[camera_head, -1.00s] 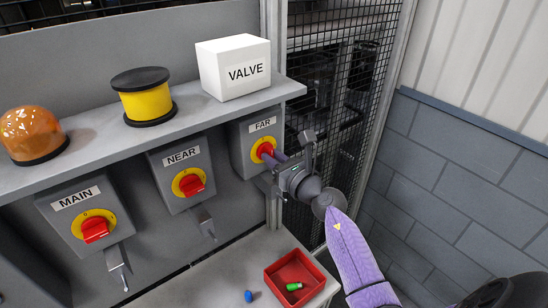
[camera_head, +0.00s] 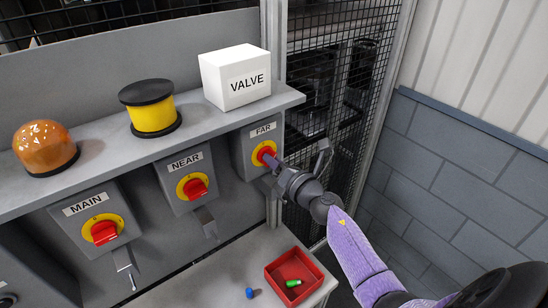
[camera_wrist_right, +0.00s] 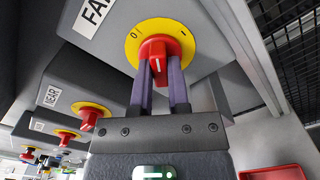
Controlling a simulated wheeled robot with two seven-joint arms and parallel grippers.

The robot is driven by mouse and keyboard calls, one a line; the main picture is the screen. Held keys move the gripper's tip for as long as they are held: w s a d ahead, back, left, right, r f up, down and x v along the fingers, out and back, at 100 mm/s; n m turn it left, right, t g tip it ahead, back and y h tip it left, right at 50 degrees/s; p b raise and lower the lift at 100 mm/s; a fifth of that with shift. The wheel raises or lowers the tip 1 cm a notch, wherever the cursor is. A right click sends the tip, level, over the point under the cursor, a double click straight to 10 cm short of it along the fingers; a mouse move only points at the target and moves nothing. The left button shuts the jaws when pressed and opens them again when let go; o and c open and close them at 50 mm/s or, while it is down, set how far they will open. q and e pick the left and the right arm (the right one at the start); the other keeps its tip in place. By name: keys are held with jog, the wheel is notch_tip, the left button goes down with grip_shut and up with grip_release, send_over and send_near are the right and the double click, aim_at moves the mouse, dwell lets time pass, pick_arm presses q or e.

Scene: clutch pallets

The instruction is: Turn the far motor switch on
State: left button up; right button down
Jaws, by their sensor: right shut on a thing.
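The far motor switch is a red knob (camera_head: 264,156) on a yellow disc, on the grey box labelled FAR (camera_head: 250,148). My right gripper (camera_head: 272,160) reaches it from the right and is shut on the knob. In the right wrist view the two purple fingers (camera_wrist_right: 160,75) stand on either side of the red knob (camera_wrist_right: 154,52). The disc (camera_wrist_right: 133,45) carries a 0 mark at upper left and a 1 mark at upper right. The knob's exact setting is hard to tell. My left gripper is not in view.
The NEAR switch (camera_head: 195,188) and MAIN switch (camera_head: 103,232) sit to the left. Above, the shelf (camera_head: 195,140) holds a white VALVE box (camera_head: 235,78), a yellow-black cylinder (camera_head: 152,110) and an orange lamp (camera_head: 44,146). A red tray (camera_head: 310,283) lies below. Wire mesh (camera_head: 340,70) stands behind.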

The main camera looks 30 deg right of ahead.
jog(key=m+p, duration=0.1)
jog(key=m, duration=0.4)
jog(key=shift+m, duration=0.3)
jog(key=shift+m+p, duration=0.65)
jog(key=shift+m, duration=1.85)
jog(key=c, duration=0.6)
grip_release()
jog(key=shift+s, duration=0.1)
jog(key=s, duration=0.9)
jog(key=shift+s+d, duration=0.35)
jog(key=shift+d, duration=0.1)
